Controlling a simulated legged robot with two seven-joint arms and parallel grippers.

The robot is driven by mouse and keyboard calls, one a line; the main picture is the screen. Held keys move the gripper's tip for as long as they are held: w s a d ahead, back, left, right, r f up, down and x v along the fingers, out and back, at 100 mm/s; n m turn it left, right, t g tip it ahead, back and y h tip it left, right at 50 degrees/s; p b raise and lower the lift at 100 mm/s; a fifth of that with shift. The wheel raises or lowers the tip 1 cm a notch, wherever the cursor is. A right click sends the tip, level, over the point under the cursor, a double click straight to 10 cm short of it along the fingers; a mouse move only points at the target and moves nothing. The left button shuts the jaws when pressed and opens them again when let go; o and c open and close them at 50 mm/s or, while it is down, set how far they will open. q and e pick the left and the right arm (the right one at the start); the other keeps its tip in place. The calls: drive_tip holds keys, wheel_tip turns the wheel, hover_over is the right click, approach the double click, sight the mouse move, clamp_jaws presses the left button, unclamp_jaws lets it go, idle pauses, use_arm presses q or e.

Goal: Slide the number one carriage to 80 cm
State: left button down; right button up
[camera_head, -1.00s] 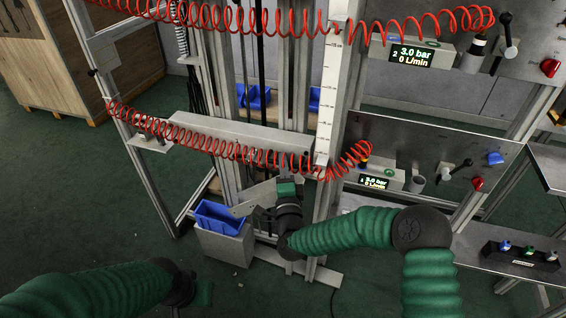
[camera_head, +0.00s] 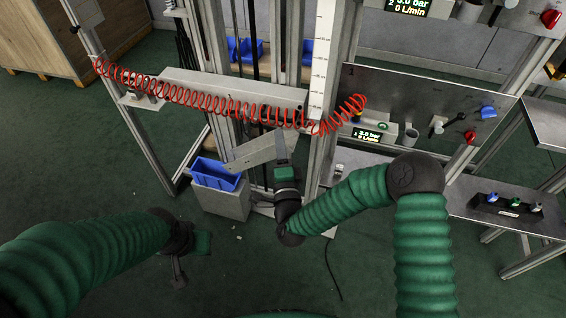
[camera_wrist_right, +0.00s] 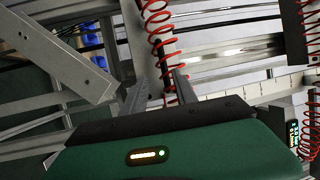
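The number one carriage (camera_head: 250,98) appears to be the long grey horizontal beam in the head view, carrying the lower red coiled hose. A white scale strip (camera_head: 321,60) with marks stands upright at its right end. It also shows in the right wrist view (camera_wrist_right: 265,88). My right gripper (camera_head: 281,146) is below the beam's right part, beside a slanted grey plate (camera_head: 248,156), and not visibly touching the beam. In the wrist view its two fingers (camera_wrist_right: 158,88) stand apart with nothing seen gripped. My left gripper (camera_head: 180,270) hangs low at the left; its fingers are unclear.
A grey box with a blue bin (camera_head: 215,178) stands below the beam. Upright aluminium posts (camera_head: 338,90) frame the beam. A number 1 panel (camera_head: 420,100) with gauge and knobs is at the right. Green floor (camera_head: 90,170) is open at the left.

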drive_tip(key=s+f, duration=0.1)
drive_tip(key=s, duration=0.7)
drive_tip(key=shift+s+d+f, duration=0.3)
drive_tip(key=shift+d+f, duration=0.05)
drive_tip(key=s+d+f+n+g+y, duration=0.2)
drive_tip(key=d+f+n+g, duration=0.4)
drive_tip(key=n+g, duration=0.6)
drive_tip(key=s+d+n+g+h, duration=0.4)
drive_tip(key=s+d+g, duration=0.1)
drive_tip(key=s+d, duration=0.8)
drive_tip(key=w+p+v, duration=0.2)
drive_tip(key=p+v, duration=1.9)
drive_tip(key=shift+w+a+r, duration=0.2)
drive_tip(key=shift+a+r, duration=0.1)
drive_tip(key=shift+r, duration=0.35)
